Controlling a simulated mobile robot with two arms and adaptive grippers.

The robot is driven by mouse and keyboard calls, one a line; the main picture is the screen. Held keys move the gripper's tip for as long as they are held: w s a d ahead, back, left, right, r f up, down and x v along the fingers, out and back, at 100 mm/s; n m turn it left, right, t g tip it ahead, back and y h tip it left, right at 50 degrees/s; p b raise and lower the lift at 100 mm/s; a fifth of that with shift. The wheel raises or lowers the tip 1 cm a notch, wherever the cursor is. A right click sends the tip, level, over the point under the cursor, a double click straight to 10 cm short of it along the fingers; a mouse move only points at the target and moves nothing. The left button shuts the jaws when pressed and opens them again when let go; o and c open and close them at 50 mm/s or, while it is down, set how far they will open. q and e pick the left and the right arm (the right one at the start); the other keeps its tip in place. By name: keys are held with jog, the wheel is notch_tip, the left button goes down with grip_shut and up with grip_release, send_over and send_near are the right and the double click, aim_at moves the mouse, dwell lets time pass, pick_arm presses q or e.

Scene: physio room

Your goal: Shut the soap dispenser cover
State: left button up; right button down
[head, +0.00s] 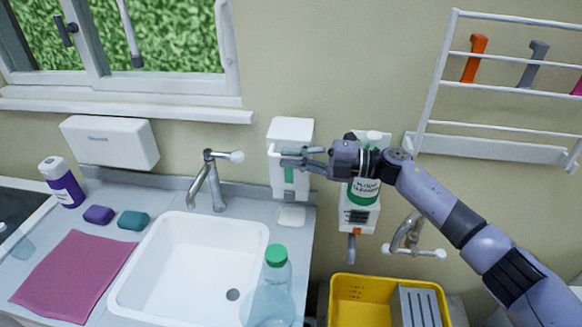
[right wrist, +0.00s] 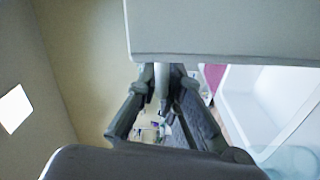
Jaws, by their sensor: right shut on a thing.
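The soap dispenser (head: 281,182) is a white box on the wall to the right of the sink tap, with a green strip in its lower front. Its white cover (head: 292,129) shows at the top, above my fingers; how far it stands open is hard to tell. My right gripper (head: 292,157) reaches in from the right across the dispenser's front, its fingers closed on part of it, seemingly the cover. In the right wrist view a broad pale panel (right wrist: 225,30) hangs above the fingers, and a thin light piece lies between them. My left gripper is out of view.
A second dispenser with a green-labelled bottle (head: 364,190) hangs behind my right forearm. Below are a white sink (head: 190,262), a clear green-capped bottle (head: 270,290) and a yellow crate (head: 362,283). A white rack (head: 435,90) is at the right.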

jog(key=shift+w+d+m, duration=0.15)
jog(key=shift+w+m, duration=0.35)
jog(key=shift+w, duration=0.1)
